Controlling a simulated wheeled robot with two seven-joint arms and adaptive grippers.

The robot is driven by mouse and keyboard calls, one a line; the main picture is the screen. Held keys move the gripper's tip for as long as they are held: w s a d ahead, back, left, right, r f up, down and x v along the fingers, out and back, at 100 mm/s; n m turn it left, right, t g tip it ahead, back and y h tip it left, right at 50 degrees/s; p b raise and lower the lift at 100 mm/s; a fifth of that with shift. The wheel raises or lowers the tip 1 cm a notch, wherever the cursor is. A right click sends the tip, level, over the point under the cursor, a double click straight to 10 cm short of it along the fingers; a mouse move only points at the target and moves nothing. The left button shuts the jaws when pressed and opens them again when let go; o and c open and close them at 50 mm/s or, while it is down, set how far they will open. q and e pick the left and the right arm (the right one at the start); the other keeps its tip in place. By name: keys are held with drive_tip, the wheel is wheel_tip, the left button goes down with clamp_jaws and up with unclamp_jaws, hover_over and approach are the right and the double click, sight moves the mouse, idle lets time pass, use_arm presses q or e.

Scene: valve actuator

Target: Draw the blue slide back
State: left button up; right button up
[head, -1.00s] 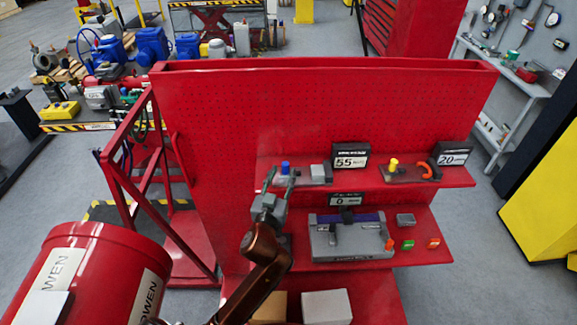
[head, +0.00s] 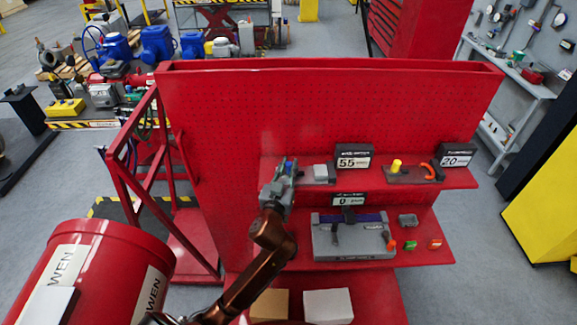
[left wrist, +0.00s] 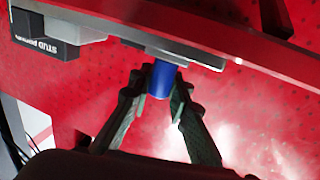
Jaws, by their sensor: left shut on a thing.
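The blue slide (left wrist: 163,78) shows in the left wrist view as a short blue post between my left gripper's fingertips. It stands out from a grey base plate (left wrist: 213,60). My left gripper (left wrist: 161,92) is shut on the blue slide, with a finger on each side. My right gripper is in neither view.
The upper shelf (head: 450,178) also carries a yellow knob (head: 396,165), an orange handle (head: 427,172) and displays reading 55 and 20. A grey fixture (head: 352,240) sits on the lower shelf. The red perforated panel (head: 220,120) stands behind.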

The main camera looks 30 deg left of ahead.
use_arm(q)
clamp_jaws()
drive_tip(key=shift+s+a, duration=0.35)
drive_tip(key=shift+a, duration=0.25)
drive_tip(key=o, duration=0.7)
unclamp_jaws()
drive_tip(key=v, duration=1.2)
